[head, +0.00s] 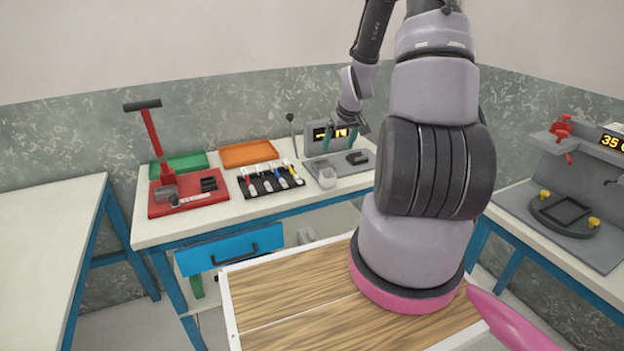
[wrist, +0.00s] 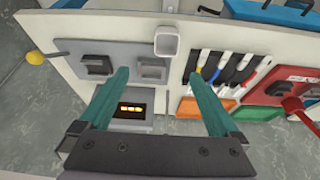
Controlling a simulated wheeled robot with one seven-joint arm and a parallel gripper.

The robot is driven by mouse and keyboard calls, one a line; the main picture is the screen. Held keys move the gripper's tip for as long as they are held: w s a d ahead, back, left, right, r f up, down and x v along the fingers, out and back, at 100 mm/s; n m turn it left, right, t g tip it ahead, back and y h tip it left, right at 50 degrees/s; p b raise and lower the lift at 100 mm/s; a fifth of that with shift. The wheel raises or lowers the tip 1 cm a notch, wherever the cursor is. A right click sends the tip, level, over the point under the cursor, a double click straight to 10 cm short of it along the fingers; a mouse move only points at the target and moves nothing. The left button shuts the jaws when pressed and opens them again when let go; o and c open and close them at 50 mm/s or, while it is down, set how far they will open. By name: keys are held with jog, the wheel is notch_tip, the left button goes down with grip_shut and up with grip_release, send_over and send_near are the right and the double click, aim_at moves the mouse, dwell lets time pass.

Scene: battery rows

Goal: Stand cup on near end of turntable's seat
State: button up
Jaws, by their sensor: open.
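The cup (head: 327,177) is a small pale, square-mouthed vessel standing upright on the back bench, by the front of a grey device plate. It also shows in the wrist view (wrist: 167,42), its opening towards the camera, ahead of my fingertips. My gripper (head: 339,142) is open and empty above that device, behind the cup in the head view. Its teal fingers (wrist: 157,77) are apart in the wrist view, touching nothing I can see. The turntable (head: 565,214) is a dark disc with a square-framed seat and yellow knobs, on the right-hand machine. The seat looks empty.
A display box (head: 330,136) stands behind my gripper, with a lever beside it. A black rack (head: 270,180) of coloured-tipped items lies left of the cup. A red press (head: 180,195) and green and orange trays (head: 248,153) stand farther left. A wooden-topped surface (head: 300,300) is in front.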

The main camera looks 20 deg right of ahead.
send_near(327, 172)
notch_tip(327, 172, down, 3)
jog(key=shift+a+r, duration=0.1)
jog(key=shift+r, duration=0.05)
jog(key=shift+a+x, duration=0.15)
jog(key=shift+x, duration=1.4)
jog(key=shift+a+x, duration=0.15)
jog(key=shift+x, duration=1.35)
jog(key=shift+s, duration=0.15)
jog(key=shift+c, duration=0.3)
grip_shut()
